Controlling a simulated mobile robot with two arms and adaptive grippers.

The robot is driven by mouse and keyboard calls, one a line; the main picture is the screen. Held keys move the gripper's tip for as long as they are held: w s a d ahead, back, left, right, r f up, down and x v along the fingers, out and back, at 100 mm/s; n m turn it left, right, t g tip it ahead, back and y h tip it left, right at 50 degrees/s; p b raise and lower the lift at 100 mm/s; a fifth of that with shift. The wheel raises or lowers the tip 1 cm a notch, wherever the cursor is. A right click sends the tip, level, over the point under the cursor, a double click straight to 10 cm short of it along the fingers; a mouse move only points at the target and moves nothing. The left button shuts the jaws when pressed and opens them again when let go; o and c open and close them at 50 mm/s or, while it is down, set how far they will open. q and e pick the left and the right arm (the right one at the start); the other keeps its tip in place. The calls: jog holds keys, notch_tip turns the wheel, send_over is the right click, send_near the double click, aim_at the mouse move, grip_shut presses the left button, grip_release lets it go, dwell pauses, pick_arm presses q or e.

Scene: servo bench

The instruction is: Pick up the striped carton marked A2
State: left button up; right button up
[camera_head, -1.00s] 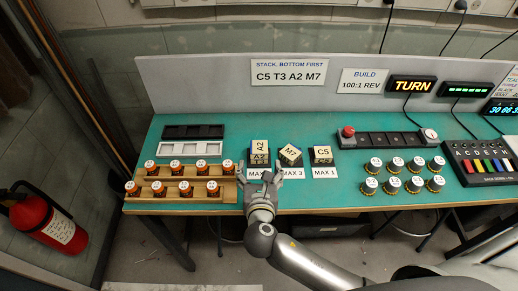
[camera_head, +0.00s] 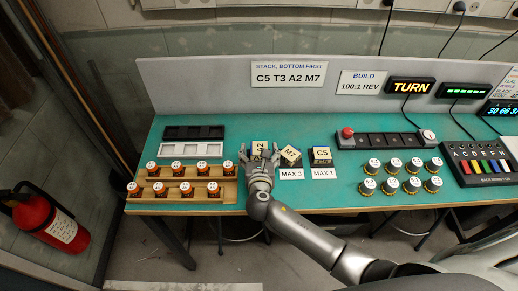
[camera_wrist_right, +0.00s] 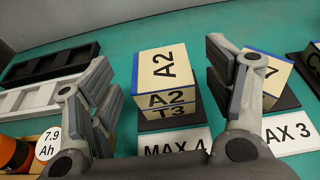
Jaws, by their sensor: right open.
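The carton marked A2 (camera_head: 259,145) is cream with a blue edge and dark lines. In the right wrist view A2 (camera_wrist_right: 166,70) sits on a carton marked T3 (camera_wrist_right: 172,110), on a black pad behind the MAX 4 label (camera_wrist_right: 176,145). My right gripper (camera_head: 259,158) is open and empty in front of this stack, hiding its lower part in the head view. In the right wrist view my right gripper's fingers (camera_wrist_right: 160,62) appear on either side of A2. Contact cannot be told. My left gripper is not in view.
The M7 carton (camera_head: 290,153) stands turned close to the right, partly behind my right finger in the wrist view. The C5 carton (camera_head: 321,153) is farther right. A wooden rack (camera_head: 168,191) of orange cells is at left; black and white trays (camera_head: 190,149) lie behind.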

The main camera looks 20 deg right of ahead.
jog(key=shift+w+d+f, duration=0.1)
jog(key=shift+w+f, duration=0.05)
jog(key=shift+w, duration=0.15)
jog(key=c, duration=1.1)
jog(key=shift+r, duration=0.2)
